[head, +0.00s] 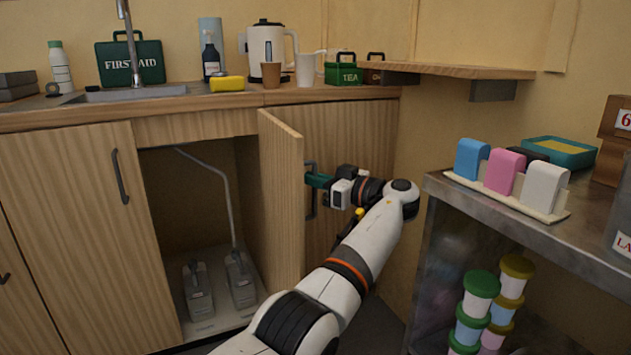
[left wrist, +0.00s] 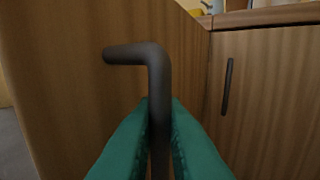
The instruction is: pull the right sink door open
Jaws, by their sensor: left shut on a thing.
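The right sink door (head: 281,200) is a wooden panel that stands well open, swung out from the cupboard, and its free edge faces me. My left gripper (head: 314,180) has green fingers and is on the right of this door, at its dark bar handle (head: 311,207). In the left wrist view the fingers (left wrist: 160,118) are shut around the upright part of the handle (left wrist: 157,70), just below its bend. The door's front face (left wrist: 70,70) fills the left of that view. My right gripper is not in view.
The open cupboard shows two grey containers (head: 240,280) and a pipe. The left sink door (head: 85,230) is shut. Another wooden door (left wrist: 265,90) with a dark handle is shut. A metal-topped table (head: 500,222) with stacked tubs below stands to the right of my arm.

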